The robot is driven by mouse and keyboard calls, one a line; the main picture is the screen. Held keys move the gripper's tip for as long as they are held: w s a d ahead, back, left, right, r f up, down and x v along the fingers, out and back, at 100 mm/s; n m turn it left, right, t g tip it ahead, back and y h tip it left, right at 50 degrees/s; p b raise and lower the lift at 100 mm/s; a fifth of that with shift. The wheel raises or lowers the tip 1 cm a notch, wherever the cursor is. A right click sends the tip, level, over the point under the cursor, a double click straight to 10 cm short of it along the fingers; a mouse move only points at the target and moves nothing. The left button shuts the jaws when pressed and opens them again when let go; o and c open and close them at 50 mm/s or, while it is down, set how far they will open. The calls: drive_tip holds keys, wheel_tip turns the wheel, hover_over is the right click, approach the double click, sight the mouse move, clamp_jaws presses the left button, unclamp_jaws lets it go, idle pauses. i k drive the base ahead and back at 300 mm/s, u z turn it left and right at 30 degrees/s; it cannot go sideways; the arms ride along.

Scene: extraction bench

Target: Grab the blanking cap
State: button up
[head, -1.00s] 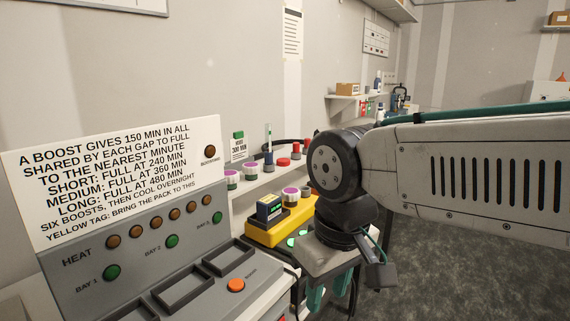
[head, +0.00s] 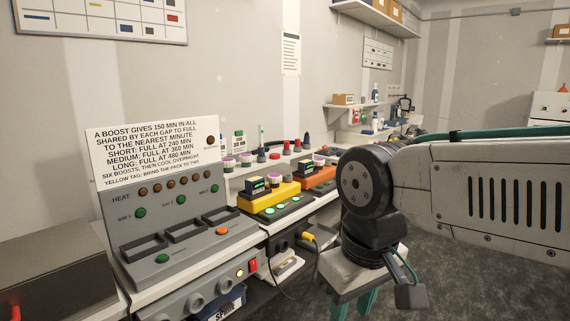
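I cannot tell for sure which thing is the blanking cap. Small pieces stand on the ledge behind the bench in the head view: red caps (head: 286,148), a red-based piece (head: 274,155) and a dark pointed piece (head: 307,139). Jars with purple and white tops (head: 246,159) stand there too. My gripper (head: 353,308) hangs down at the bottom, right of and nearer than the bench. Its two teal fingers are apart, with nothing visible between them; their tips are cut off by the frame edge.
A grey heat panel (head: 180,225) with three bays stands at the front left. Yellow (head: 268,201) and orange (head: 318,178) units sit beyond it. A cable with a yellow plug (head: 308,236) hangs off the bench front. Floor (head: 470,280) at right is clear.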

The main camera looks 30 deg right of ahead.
sight(273, 156)
drive_tip(key=z, duration=1.3)
drive_tip(key=i, duration=0.85)
drive_tip(key=z, duration=0.55)
drive_tip(key=i, duration=0.65)
drive_tip(key=u, duration=0.5)
drive_tip(key=i, duration=0.65)
drive_tip(key=u, duration=1.15)
drive_tip(key=i, duration=0.3)
drive_tip(key=u, duration=0.25)
